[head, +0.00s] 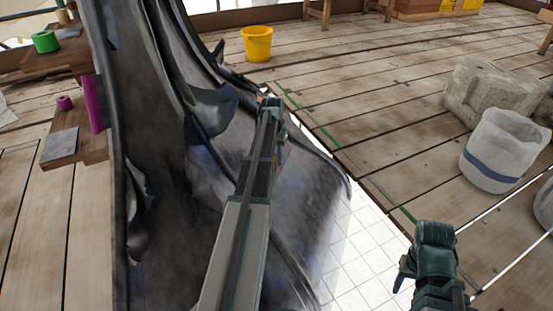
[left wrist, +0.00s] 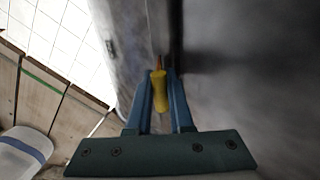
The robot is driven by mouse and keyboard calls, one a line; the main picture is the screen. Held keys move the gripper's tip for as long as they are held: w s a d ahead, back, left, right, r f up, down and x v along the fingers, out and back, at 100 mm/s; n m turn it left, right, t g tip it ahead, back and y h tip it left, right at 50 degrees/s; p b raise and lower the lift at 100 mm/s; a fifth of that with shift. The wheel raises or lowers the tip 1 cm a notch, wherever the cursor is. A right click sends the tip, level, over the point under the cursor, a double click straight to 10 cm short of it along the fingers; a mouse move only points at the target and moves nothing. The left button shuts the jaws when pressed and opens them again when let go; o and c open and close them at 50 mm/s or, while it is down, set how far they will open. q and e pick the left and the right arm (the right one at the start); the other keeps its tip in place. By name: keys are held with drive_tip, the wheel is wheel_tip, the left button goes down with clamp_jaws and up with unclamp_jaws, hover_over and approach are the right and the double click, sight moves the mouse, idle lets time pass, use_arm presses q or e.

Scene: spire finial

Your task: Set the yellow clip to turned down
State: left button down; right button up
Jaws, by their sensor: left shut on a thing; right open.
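The yellow clip (left wrist: 159,92) shows in the left wrist view between the two blue fingers of my left gripper (left wrist: 160,78), which is shut on it. A small orange part (left wrist: 158,64) shows just beyond the clip's far end, close to a dark grey surface. In the head view my left gripper (head: 281,152) is mostly hidden behind my own arm, beside the dark spire, and I cannot make out the clip there. Which way the clip is turned is not clear. My right gripper (head: 403,276) is open and empty at the lower right, apart from the spire.
The large dark grey spire (head: 310,190) with curling leaves fills the centre left. A plank deck (head: 360,90) lies around it, with a white tiled opening (head: 365,250). A yellow bucket (head: 257,45), a whitish bin (head: 500,150) and stone blocks (head: 490,90) stand on the deck.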

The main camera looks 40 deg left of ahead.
use_arm(q)
drive_tip(key=shift+a+h, duration=0.3)
drive_tip(key=shift+h, duration=0.4)
drive_tip(key=c, duration=1)
unclamp_jaws()
drive_tip(key=shift+s, duration=0.1)
drive_tip(key=shift+r, duration=0.1)
wheel_tip(320, 180, up, 13)
drive_tip(key=a+p, duration=0.2)
drive_tip(key=p, duration=1.1)
drive_tip(key=shift+s+a+r, duration=0.15)
drive_tip(key=shift+s+a, duration=0.05)
drive_tip(key=shift+s, duration=0.15)
drive_tip(key=shift+o, duration=0.2)
